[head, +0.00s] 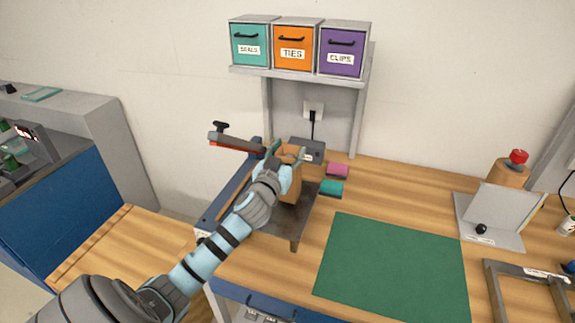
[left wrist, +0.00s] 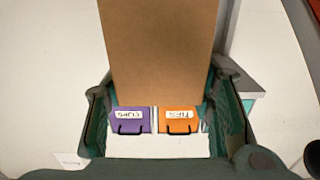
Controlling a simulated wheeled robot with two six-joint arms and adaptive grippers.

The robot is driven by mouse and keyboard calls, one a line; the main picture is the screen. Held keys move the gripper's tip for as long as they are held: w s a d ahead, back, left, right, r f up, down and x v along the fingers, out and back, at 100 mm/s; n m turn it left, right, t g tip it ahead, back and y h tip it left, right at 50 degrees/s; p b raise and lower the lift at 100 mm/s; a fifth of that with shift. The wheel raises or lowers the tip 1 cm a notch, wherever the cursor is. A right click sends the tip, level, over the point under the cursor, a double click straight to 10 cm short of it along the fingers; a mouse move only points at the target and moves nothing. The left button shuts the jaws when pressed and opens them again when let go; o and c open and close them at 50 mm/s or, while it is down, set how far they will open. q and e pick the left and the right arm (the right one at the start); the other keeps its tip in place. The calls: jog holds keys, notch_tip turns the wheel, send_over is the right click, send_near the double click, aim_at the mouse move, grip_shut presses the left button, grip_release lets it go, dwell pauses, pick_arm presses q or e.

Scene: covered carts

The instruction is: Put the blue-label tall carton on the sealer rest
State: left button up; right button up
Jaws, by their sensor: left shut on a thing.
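A brown tall carton (head: 293,184) is held upright in my left gripper (head: 286,153). Its fingers are shut on the sides of the carton, and the arm hides part of it. In the left wrist view the carton's plain brown face (left wrist: 160,50) fills the space between the green fingers (left wrist: 165,118). No blue label shows on it in either view. The dark grey sealer rest (head: 298,226) is beneath the carton, in front of the sealer with its raised arm (head: 235,142). I cannot tell whether the carton touches the rest. My right gripper is not in view.
A green mat (head: 392,268) lies clear on the bench to the right. Pink (head: 337,170) and teal (head: 331,188) pads sit beside the sealer. A shelf (head: 300,75) with teal, orange and purple bins stands behind. A tilted grey panel (head: 493,212) is further right.

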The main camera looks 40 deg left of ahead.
pick_arm(q)
notch_tip(320, 180, down, 3)
jog(key=shift+f+b, duration=0.2)
jog(key=shift+b, duration=0.15)
jog(key=o, duration=1.5)
jog(key=shift+c, duration=0.2)
jog(key=shift+s+d, duration=0.15)
jog(key=shift+s, duration=0.1)
jog(key=b, duration=0.1)
send_near(288, 163)
jog(key=shift+w+a+f, duration=0.1)
jog(key=shift+a+f, duration=0.35)
jog(key=shift+f, duration=0.4)
